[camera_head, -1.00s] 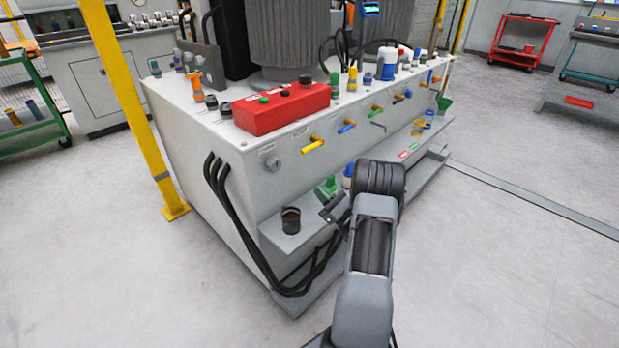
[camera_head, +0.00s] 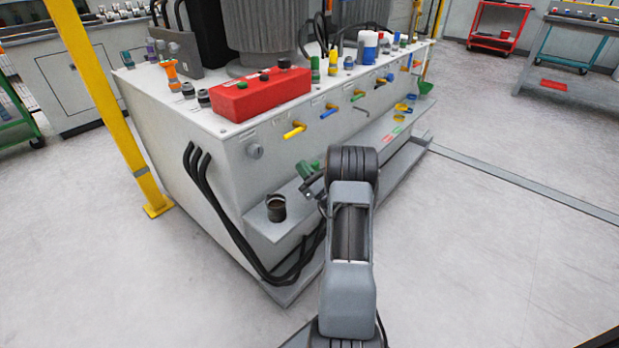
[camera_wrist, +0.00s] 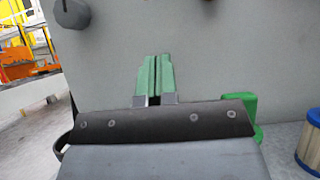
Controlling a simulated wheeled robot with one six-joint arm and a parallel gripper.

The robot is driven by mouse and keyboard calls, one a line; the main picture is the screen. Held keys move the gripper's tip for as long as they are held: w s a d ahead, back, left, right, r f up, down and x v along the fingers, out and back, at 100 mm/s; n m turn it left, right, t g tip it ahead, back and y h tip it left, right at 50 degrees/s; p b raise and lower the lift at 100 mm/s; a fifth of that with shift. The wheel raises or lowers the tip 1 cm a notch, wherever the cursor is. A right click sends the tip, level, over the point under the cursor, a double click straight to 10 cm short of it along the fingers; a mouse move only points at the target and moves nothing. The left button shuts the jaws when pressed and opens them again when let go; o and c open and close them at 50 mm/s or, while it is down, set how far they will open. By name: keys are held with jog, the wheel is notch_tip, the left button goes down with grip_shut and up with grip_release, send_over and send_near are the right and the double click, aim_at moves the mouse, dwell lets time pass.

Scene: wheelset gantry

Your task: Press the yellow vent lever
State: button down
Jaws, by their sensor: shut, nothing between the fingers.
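The nearer yellow lever (camera_head: 295,131) is leftmost in the row, sticking out from the panel. The labels are too small to read, so I cannot tell which is the vent lever. My gripper (camera_wrist: 156,58) has green fingers, shut together and empty, pointing at the grey cabinet face in the wrist view. No yellow lever shows there. In the head view, my arm hides most of the gripper, below the levers.
A shelf (camera_head: 262,226) juts out below the panel and holds a dark cup (camera_head: 276,208). A red control box (camera_head: 262,95) stands on top. A grey knob (camera_wrist: 72,13) is at upper left in the wrist view. Black hoses (camera_head: 205,195) hang down the cabinet's left corner.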

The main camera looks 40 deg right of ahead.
jog(key=w+r+b, duration=0.1)
jog(key=w+r, duration=0.3)
jog(key=r, duration=0.2)
jog(key=shift+a, duration=0.4)
jog(key=shift+r, duration=0.1)
jog(key=shift+w+r, duration=0.15)
